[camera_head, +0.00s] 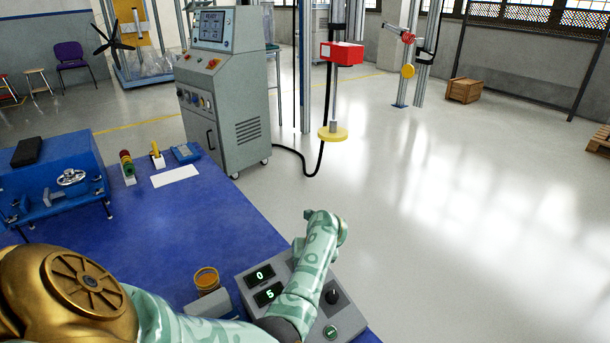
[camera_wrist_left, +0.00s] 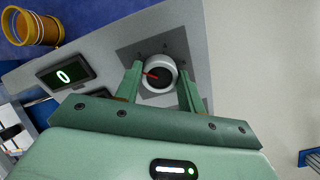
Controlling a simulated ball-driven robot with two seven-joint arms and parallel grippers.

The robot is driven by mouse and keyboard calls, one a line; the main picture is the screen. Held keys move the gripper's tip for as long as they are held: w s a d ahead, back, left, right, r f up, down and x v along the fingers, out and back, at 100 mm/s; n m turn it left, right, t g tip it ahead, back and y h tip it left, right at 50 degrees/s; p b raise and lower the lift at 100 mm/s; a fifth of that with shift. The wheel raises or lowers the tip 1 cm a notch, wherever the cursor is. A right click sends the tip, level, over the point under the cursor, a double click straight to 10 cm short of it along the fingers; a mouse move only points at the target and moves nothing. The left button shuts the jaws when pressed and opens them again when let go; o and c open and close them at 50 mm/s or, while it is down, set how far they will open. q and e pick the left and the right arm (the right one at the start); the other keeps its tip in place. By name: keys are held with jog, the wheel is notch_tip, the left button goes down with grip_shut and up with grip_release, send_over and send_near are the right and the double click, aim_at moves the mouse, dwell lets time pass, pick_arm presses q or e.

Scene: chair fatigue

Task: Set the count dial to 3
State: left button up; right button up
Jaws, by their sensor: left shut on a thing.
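The control box (camera_head: 250,268) stands on the blue table's front right corner. Its upper display (camera_head: 261,275) reads 0 and its lower display (camera_head: 269,293) reads 5. In the left wrist view, a round pale dial (camera_wrist_left: 159,72) with a red pointer sits on a dark plate beside the 0 display (camera_wrist_left: 66,75). My left gripper (camera_wrist_left: 161,80) is shut on this dial, one finger on each side. In the head view my arm hides the dial and fingertips. My right gripper is out of view.
A black knob (camera_head: 333,297) and green button (camera_head: 330,332) are on the box's right part. An orange-yellow cup (camera_head: 206,279) stands close to its left. The blue table (camera_head: 190,225) has clear room in the middle. A grey cabinet (camera_head: 225,95) stands behind.

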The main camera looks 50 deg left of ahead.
pick_arm(q)
jog(key=shift+r+m+p, duration=0.15)
jog(key=shift+m+p, duration=0.15)
jog(key=shift+m, duration=0.4)
jog(key=shift+m+p, duration=0.35)
jog(key=shift+m, duration=0.45)
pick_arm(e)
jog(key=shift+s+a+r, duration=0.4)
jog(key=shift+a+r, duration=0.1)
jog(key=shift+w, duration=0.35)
pick_arm(q)
jog(key=o, duration=1)
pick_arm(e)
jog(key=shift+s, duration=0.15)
